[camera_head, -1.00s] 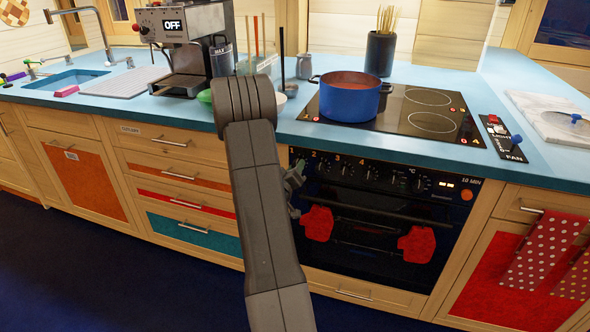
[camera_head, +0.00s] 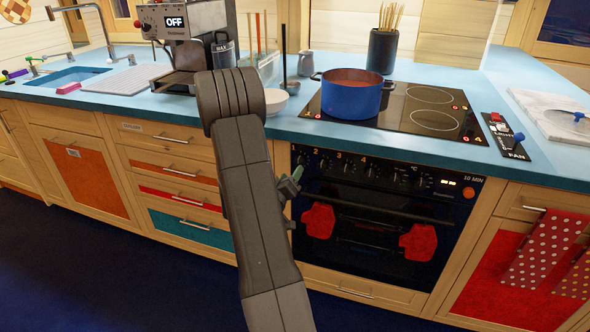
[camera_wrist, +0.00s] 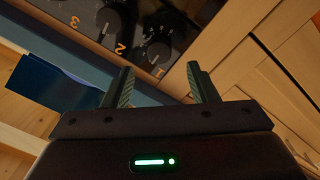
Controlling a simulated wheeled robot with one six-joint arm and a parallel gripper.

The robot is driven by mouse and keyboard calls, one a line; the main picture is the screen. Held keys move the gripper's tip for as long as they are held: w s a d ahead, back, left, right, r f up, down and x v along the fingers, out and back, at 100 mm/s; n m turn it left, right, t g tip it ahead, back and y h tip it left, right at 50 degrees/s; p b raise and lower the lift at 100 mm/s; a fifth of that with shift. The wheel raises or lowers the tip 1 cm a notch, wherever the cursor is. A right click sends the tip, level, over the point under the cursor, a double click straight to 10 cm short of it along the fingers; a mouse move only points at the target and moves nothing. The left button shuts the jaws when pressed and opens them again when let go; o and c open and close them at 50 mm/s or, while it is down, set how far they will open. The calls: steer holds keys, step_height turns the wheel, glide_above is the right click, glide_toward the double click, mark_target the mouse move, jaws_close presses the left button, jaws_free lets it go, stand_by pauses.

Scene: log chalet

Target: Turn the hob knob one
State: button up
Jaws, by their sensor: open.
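Hob knob one (camera_wrist: 158,52) is a dark round knob beside its orange "1" in the wrist view. In the head view knob one (camera_head: 300,161) is small and dark at the left end of the oven's control panel. My gripper (camera_wrist: 160,68) is open and empty. In the wrist view its two green-grey fingers stand on either side of knob one's direction, with the knob showing between and beyond the tips. I cannot tell the remaining distance. In the head view my gripper (camera_head: 291,184) is by the panel's left edge, partly hidden by my arm.
Knob two (camera_wrist: 112,18) sits close beside knob one. Red mitts (camera_head: 318,220) hang on the oven front below the panel. A blue pot (camera_head: 350,98) stands on the black hob (camera_head: 412,116) above. A white bowl (camera_head: 277,100) stands on the blue worktop (camera_head: 300,130).

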mark_target(298, 164)
steer(key=v, duration=0.8)
steer(key=x, duration=1.4)
